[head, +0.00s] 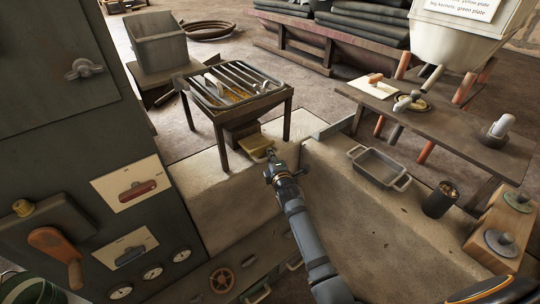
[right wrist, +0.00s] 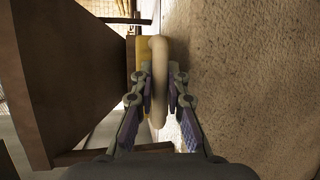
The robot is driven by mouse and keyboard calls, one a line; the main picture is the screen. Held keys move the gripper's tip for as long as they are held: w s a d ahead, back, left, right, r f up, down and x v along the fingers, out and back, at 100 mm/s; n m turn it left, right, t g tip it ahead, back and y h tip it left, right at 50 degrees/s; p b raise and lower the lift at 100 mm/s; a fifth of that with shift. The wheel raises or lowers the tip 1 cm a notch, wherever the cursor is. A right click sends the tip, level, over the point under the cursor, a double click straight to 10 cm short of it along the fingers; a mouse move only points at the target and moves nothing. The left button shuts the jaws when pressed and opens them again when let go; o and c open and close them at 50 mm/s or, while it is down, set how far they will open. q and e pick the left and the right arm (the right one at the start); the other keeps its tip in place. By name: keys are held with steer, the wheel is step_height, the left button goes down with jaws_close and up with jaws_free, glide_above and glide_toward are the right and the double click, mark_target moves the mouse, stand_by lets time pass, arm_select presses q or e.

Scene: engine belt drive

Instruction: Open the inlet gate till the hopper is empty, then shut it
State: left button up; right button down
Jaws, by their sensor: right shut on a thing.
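The hopper (head: 246,103) is a dark four-legged box with a metal bar grate on top. Some golden grain (head: 240,92) shows between the bars; how much lies below is hidden. Under it, low at the front, is a yellow gate plate (head: 254,143). My right gripper (head: 270,155) is at this plate. In the right wrist view, the right gripper (right wrist: 159,75) is shut on a pale rounded handle (right wrist: 158,50), with the yellow plate (right wrist: 140,52) right behind it. The head view is too small to show how far the gate stands open. My left gripper is not in view.
A metal pan (head: 380,166) and a dark cup (head: 440,199) stand on the stone ledge to the right. A control cabinet (head: 70,120) with red (head: 137,190) and dark (head: 130,256) handles is at left. A hopper leg (right wrist: 80,155) is close to the gripper's left.

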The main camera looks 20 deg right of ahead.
arm_select(q)
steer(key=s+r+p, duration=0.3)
steer(key=p, duration=0.1)
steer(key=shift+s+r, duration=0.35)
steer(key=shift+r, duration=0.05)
arm_select(e)
steer(key=s, duration=0.2)
steer(key=s+d, duration=0.2)
steer(key=s, duration=0.1)
steer(key=shift+s, duration=0.3)
steer(key=c, duration=1.6)
jaws_free()
steer(key=shift+s, duration=0.1)
steer(key=s, duration=0.4)
steer(key=s+r, duration=0.1)
steer(key=s, duration=0.2)
steer(key=s+r, duration=0.1)
steer(key=s, duration=0.3)
steer(key=shift+s+a, duration=0.3)
